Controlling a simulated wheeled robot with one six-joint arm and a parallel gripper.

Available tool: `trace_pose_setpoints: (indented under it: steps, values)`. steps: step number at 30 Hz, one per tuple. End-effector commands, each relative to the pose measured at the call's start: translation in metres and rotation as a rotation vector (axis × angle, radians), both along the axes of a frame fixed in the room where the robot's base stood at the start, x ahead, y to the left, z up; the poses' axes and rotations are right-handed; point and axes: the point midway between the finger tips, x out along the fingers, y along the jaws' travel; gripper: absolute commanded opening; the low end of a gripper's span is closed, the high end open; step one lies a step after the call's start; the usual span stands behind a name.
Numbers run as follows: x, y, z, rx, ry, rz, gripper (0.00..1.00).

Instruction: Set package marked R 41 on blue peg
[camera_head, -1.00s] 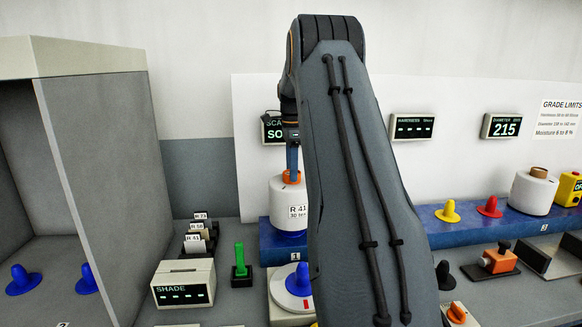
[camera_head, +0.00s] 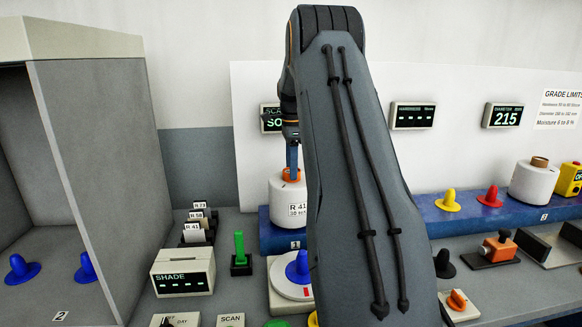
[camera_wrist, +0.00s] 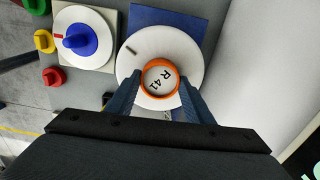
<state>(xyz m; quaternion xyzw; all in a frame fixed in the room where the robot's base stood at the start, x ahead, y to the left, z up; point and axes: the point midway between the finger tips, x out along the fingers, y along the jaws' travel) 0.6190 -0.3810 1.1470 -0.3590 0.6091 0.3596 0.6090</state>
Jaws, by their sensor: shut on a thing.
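The package marked R 41 (camera_head: 285,203) is a white bobbin with an orange-rimmed core. It is upright at place 1 of the blue shelf (camera_head: 283,238). Its underside is at the shelf top, and any peg under it is hidden. My gripper (camera_head: 291,168) is above it, shut on the orange core. In the wrist view, the fingers of my gripper (camera_wrist: 161,88) flank the core of the R 41 package (camera_wrist: 190,62). A blue peg (camera_head: 298,268) stands on a white round plate in front of the shelf. Two other blue pegs (camera_head: 20,268) (camera_head: 86,267) stand in the grey cabinet.
My arm hides the shelf's middle. Yellow (camera_head: 448,201) and red (camera_head: 490,197) pegs stand on the shelf, with another white bobbin (camera_head: 533,184) further right.

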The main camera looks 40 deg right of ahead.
Motion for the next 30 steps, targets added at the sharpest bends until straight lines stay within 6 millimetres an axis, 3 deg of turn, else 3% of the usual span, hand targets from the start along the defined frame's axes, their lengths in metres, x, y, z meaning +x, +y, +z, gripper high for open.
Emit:
trace_pose_setpoints:
  steps: [22,23,26,30]
  values:
    - [0.0007,-0.0004,-0.0032,-0.002,-0.004,0.0,0.0]
    - [0.0008,-0.0004,-0.003,-0.002,-0.004,0.0,0.51]
    - [0.0006,-0.0003,-0.0032,-0.001,-0.003,0.0,0.67]
    - [0.0003,-0.0002,-0.0041,-0.001,-0.002,0.0,0.69]
